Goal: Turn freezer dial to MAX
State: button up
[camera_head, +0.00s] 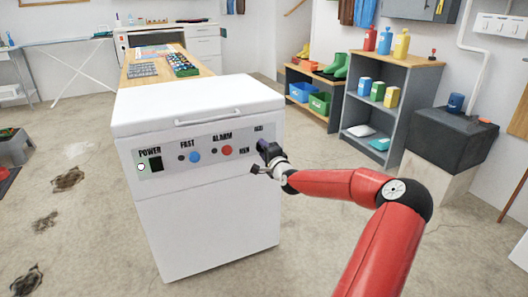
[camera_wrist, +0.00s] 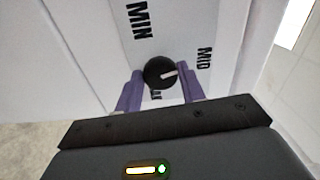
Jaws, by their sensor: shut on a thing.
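The white chest freezer (camera_head: 205,215) stands in front of me with a control panel on its front. My gripper (camera_head: 264,160) is at the right end of that panel and hides the dial there. In the wrist view the dial (camera_wrist: 160,72) is a round black knob with a white pointer mark. My gripper's purple fingers (camera_wrist: 160,88) are shut on the dial, one on each side. The mark points to the right in the picture, between MID and the partly hidden MAX label. MIN (camera_wrist: 139,20) and MID (camera_wrist: 204,58) are readable.
A wooden-top bench (camera_head: 205,72) is behind the freezer. Grey shelves (camera_head: 410,75) stand at right. The floor right of the freezer is clear.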

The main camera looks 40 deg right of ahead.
jog(key=m+b, duration=0.2)
jog(key=m, duration=0.4)
jog(key=shift+d+f+m, duration=0.1)
jog(key=shift+f+m, duration=0.05)
jog(key=shift+m, duration=0.15)
jog(key=m+b, duration=0.6)
jog(key=m, duration=1)
jog(key=shift+d+b, duration=0.1)
jog(key=shift+b, duration=0.25)
jog(key=shift+m, duration=0.4)
jog(key=o, duration=1)
jog(key=shift+r, duration=0.2)
jog(key=shift+c, duration=0.2)
